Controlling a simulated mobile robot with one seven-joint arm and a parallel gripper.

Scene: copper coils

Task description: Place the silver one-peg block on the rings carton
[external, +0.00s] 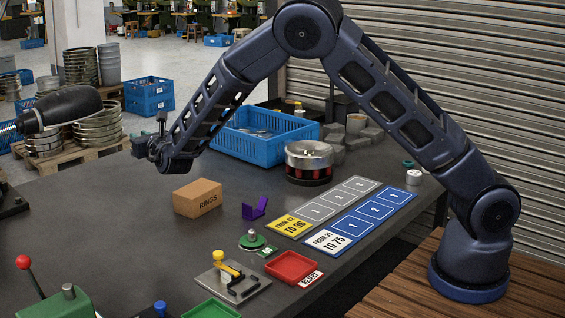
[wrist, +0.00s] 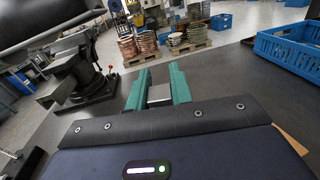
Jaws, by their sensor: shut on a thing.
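My gripper (wrist: 158,84) shows in the wrist view with its two teal fingers shut on a small silver-grey block (wrist: 159,94). Only part of the block shows between the fingers, and I cannot see its peg. In the external view my wrist is above the table, left of and beyond the rings carton; the fingers and block are hidden there. The rings carton (external: 198,198) is a closed brown box marked RINGS, with a bare top. A tan edge at the lower right of the wrist view (wrist: 294,141) looks like part of it.
A blue crate (external: 262,150) stands behind the carton. A purple bracket (external: 255,209), a green disc with a knob (external: 252,243), a red tray (external: 291,267) and numbered mats (external: 325,207) lie to its right and front. The table left of the carton is clear.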

